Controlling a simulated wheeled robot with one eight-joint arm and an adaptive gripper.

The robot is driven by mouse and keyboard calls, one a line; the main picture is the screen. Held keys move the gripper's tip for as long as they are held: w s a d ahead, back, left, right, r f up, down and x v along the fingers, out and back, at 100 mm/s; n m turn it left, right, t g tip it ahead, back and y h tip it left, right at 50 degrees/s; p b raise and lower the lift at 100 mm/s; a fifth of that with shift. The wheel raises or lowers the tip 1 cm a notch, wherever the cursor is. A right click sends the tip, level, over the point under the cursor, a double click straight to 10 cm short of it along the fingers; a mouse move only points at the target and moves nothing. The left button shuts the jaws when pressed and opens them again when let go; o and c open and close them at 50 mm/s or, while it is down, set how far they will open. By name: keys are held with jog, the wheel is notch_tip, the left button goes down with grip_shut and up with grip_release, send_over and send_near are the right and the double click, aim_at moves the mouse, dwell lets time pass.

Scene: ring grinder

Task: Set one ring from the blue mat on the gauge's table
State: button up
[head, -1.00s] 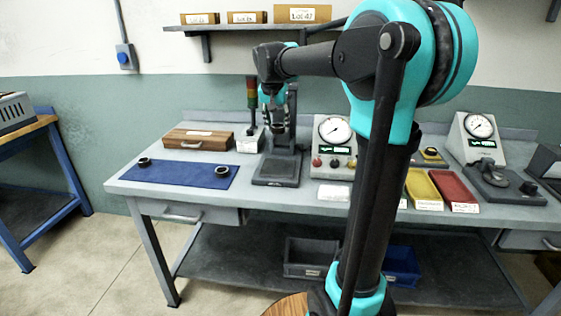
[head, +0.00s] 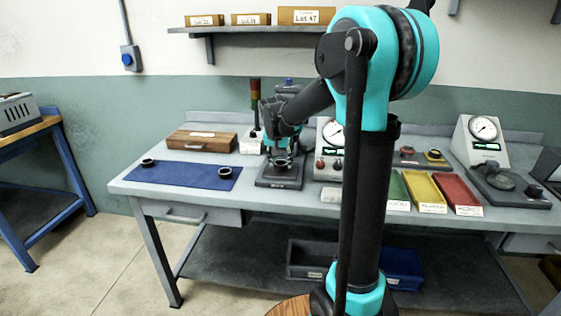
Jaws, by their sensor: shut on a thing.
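The blue mat (head: 185,175) lies at the left of the bench, with two dark rings on it, one at its left end (head: 148,162) and one near its right end (head: 225,172). The gauge's dark table (head: 279,182) stands just right of the mat, and the gauge's dial box (head: 333,147) is beside it. My gripper (head: 282,160) points down low over this table, shut on a dark ring (head: 282,164). The ring is small and partly hidden by the fingers; I cannot tell whether it touches the table. My forearm hides part of the gauge's column.
A wooden case (head: 201,141) and a signal light (head: 256,103) stand behind the mat. Green (head: 397,188), yellow (head: 424,190) and red (head: 457,192) trays lie to the right. A second dial instrument (head: 481,142) stands at the far right.

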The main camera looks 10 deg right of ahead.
jog(key=o, duration=1.2)
jog(key=shift+f, duration=0.1)
jog(key=v, duration=1.2)
jog(key=shift+s, duration=0.1)
